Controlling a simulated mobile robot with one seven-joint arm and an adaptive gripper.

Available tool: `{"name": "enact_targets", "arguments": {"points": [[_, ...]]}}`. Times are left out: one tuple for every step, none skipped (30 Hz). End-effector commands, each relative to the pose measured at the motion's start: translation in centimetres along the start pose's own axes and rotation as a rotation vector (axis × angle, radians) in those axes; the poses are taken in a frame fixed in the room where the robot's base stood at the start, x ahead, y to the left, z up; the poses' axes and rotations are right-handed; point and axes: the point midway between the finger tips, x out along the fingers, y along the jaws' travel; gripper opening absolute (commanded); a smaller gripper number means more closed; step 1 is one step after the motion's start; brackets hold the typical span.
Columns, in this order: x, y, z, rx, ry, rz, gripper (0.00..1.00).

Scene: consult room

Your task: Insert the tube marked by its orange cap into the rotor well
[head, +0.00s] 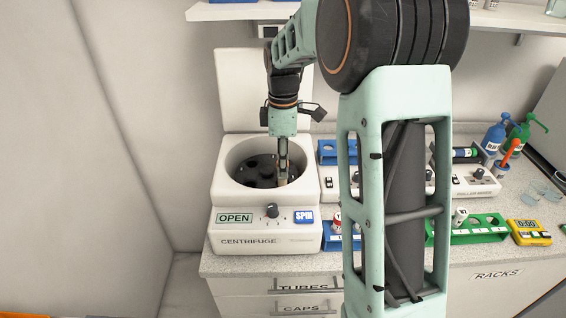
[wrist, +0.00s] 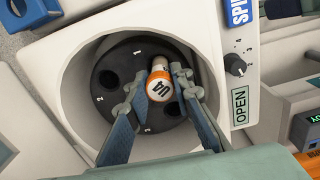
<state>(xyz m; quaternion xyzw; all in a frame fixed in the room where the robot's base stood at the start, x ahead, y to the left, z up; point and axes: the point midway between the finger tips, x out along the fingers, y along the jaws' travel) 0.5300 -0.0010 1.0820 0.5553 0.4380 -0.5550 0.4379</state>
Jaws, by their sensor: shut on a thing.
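The white centrifuge (head: 268,228) stands open with its lid up, and its panel reads OPEN. Its dark rotor (head: 246,170) sits in the round bowl; the rotor also shows in the wrist view (wrist: 112,58), with dark open wells and small numbers. My gripper (head: 283,166) reaches down into the right side of the bowl. In the wrist view my gripper (wrist: 160,92) has its two fingers on either side of the tube with the orange cap (wrist: 158,88), shut on it. The tube is over the rotor.
A pale cylindrical shape (wrist: 181,70) shows just beside the cap. Right of the centrifuge are a blue rack (head: 338,152), a green rack (head: 482,230), a yellow timer (head: 528,232) and spray bottles (head: 494,136). The raised lid (head: 238,90) stands behind the bowl.

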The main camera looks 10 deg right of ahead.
Motion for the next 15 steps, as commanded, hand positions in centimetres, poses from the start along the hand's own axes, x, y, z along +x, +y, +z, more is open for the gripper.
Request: {"name": "enact_targets", "arguments": {"points": [[0.3,0.0,0.0,0.000,0.000,-0.001,0.04],[0.4,0.0,0.0,0.000,0.000,-0.001,0.04],[0.6,0.0,0.0,0.000,0.000,-0.001,0.04],[0.7,0.0,0.0,0.000,0.000,-0.001,0.04],[0.8,0.0,0.0,0.000,0.000,-0.001,0.04],[0.9,0.0,0.0,0.000,0.000,-0.001,0.04],[1.0,0.0,0.0,0.000,0.000,-0.001,0.04],[1.1,0.0,0.0,0.000,0.000,-0.001,0.04],[1.3,0.0,0.0,0.000,0.000,-0.001,0.04],[1.4,0.0,0.0,0.000,0.000,-0.001,0.04],[1.5,0.0,0.0,0.000,0.000,-0.001,0.04],[1.6,0.0,0.0,0.000,0.000,0.000,0.04],[1.7,0.0,0.0,0.000,0.000,0.000,0.04],[1.8,0.0,0.0,0.000,0.000,0.000,0.04],[1.9,0.0,0.0,0.000,0.000,0.000,0.04]]}}
